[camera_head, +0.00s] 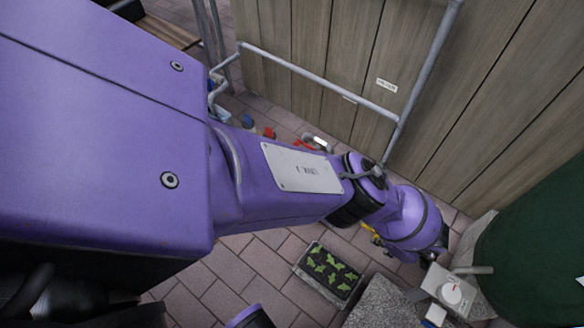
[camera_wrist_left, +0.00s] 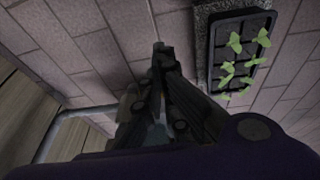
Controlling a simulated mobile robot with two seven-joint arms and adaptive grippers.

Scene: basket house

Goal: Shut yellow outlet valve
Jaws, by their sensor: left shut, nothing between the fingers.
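A small yellow piece (camera_head: 372,235), possibly the valve's handle, shows just below my purple left arm in the head view. The arm hides most of what is around it, so I cannot tell its position or whether it is the outlet valve. My left gripper shows in the left wrist view (camera_wrist_left: 160,60), its dark fingers together and empty, above the paving. No yellow valve shows in that view. In the head view the end of the left arm points down at the right, with the fingers mostly hidden. My right gripper is not in view.
A black seedling tray (camera_head: 330,272) lies on the brick paving; it also shows in the left wrist view (camera_wrist_left: 212,62). A grey pipe rail (camera_head: 310,75) runs along the wooden wall (camera_head: 340,50). A dark green tank (camera_head: 535,245) and a light grey fitting (camera_head: 450,293) stand at the right.

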